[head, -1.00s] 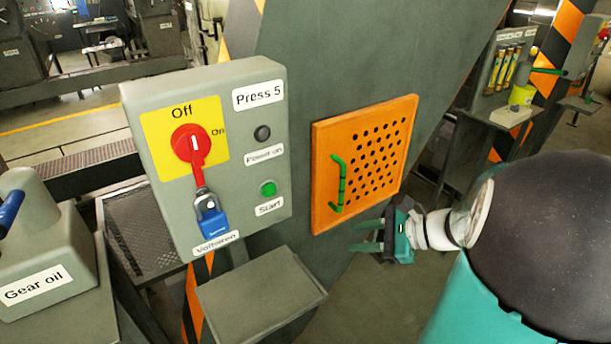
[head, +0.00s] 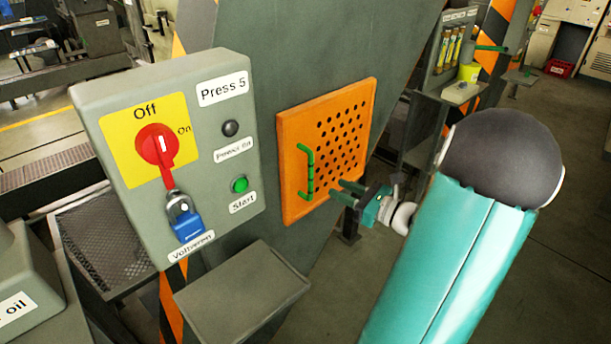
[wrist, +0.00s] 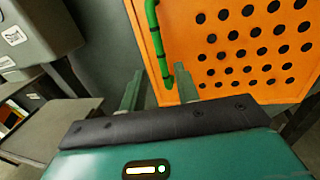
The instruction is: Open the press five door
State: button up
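The press five door (head: 291,131) is an orange panel with rows of round holes, set in the grey machine wall; it looks shut. Its green bar handle (head: 309,172) runs upright along the door's left side. In the wrist view the door (wrist: 196,60) fills the upper right, and the handle (wrist: 155,38) comes down near the fingers. My gripper (head: 342,190) is just right of the handle's lower end. Its two fingers (wrist: 156,90) are apart, with the handle's lower end appearing between them in the wrist view. I cannot tell the gap in depth; no grip shows.
Left of the door is the grey Press 5 control box (head: 95,101) with a red switch (head: 157,146) at Off and a blue padlock (head: 187,224). A grey ledge (head: 240,292) juts out below. Floor is open at the right.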

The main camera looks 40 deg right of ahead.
send_over(310, 196)
jog(key=shift+w+d, duration=0.25)
jog(key=shift+d, duration=0.05)
jog(key=shift+c, duration=0.4)
grip_shut()
